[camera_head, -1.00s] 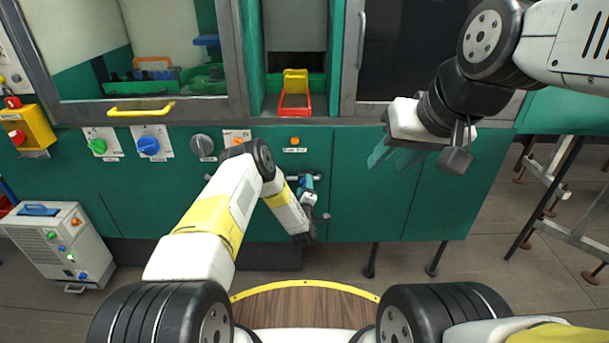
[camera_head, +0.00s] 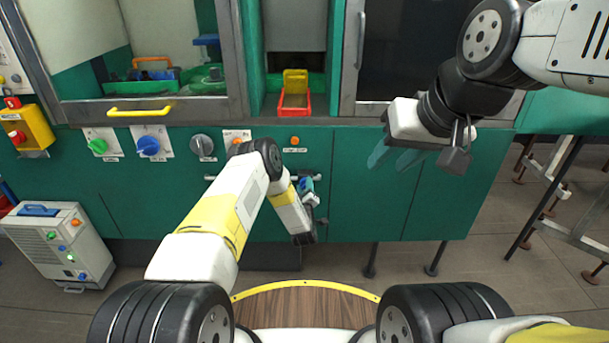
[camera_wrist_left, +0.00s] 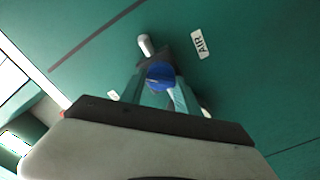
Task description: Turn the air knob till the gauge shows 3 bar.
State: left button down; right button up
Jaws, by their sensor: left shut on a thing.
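The blue air knob (camera_wrist_left: 160,75) shows in the left wrist view, with the AIR label (camera_wrist_left: 200,44) beside it on the green panel. My left gripper (camera_wrist_left: 159,92) is shut on the knob, with a teal finger on each side of it. In the head view my left gripper (camera_head: 306,185) is at the green cabinet front, below the orange lamp, and the knob is mostly hidden there. My right gripper (camera_head: 396,158) is raised in front of the cabinet at the right, its fingers apart and empty. I cannot make out a gauge face or reading.
Above the panel are a window with a yellow handle (camera_head: 140,113) and an opening with a red tray (camera_head: 294,104). Green, blue and grey knobs sit along the panel at the left. A white box unit (camera_head: 62,242) stands on the floor at left.

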pick_arm(q)
jog(key=m, duration=0.6)
jog(key=shift+d, duration=0.1)
jog(key=shift+m, duration=0.3)
dwell(0.3)
jog(key=c, duration=0.9)
grip_release()
jog(key=shift+s, duration=0.1)
jog(key=s, duration=0.7)
jog(key=shift+s, duration=0.35)
jog(key=shift+w+r, duration=0.1)
